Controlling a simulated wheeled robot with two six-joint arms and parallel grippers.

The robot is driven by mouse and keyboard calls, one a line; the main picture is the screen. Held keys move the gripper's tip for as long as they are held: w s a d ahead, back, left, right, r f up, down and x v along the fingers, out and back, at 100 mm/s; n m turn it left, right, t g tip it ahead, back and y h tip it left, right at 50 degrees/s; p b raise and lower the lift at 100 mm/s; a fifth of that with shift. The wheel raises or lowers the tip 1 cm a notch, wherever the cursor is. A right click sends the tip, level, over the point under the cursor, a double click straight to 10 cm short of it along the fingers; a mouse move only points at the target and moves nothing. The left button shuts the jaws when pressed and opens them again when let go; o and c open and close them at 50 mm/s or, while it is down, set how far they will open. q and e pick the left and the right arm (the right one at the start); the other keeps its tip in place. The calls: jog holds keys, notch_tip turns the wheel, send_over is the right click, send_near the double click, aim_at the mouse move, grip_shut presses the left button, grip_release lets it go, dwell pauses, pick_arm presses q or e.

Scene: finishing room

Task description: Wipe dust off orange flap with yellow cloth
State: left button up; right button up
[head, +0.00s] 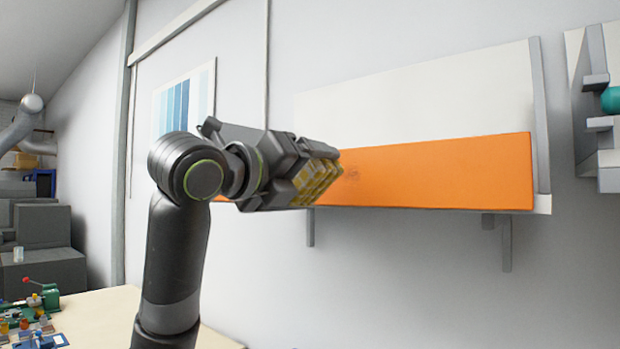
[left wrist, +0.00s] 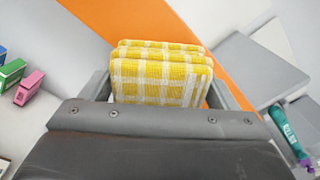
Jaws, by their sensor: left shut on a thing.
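The orange flap (head: 440,172) is a long panel along the front of a white wall shelf in the head view. A dark smudge of dust shows on it just right of my gripper. The flap also shows as a diagonal band in the left wrist view (left wrist: 215,45). My left gripper (head: 318,180) is shut on the folded yellow-and-white checked cloth (left wrist: 160,78). The cloth (head: 325,172) is at the left part of the flap; I cannot tell whether it touches. My gripper and arm hide part of the flap. My right gripper is not in view.
The white shelf (head: 420,100) has a grey end panel and brackets below. A table (head: 100,312) with small coloured items is at lower left. The wall below the flap is clear.

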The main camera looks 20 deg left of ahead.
pick_arm(q)
jog(key=shift+s, duration=0.1)
jog(key=v, duration=0.3)
dwell(0.3)
jog(key=shift+w, duration=0.2)
jog(key=shift+w+d+r+p, duration=0.1)
jog(key=shift+w+d+p, duration=0.1)
jog(key=shift+w+p, duration=0.2)
jog(key=shift+p+x, duration=1.45)
jog(key=shift+x, duration=1.6)
jog(key=shift+p+x, duration=0.5)
jog(key=shift+x, duration=0.45)
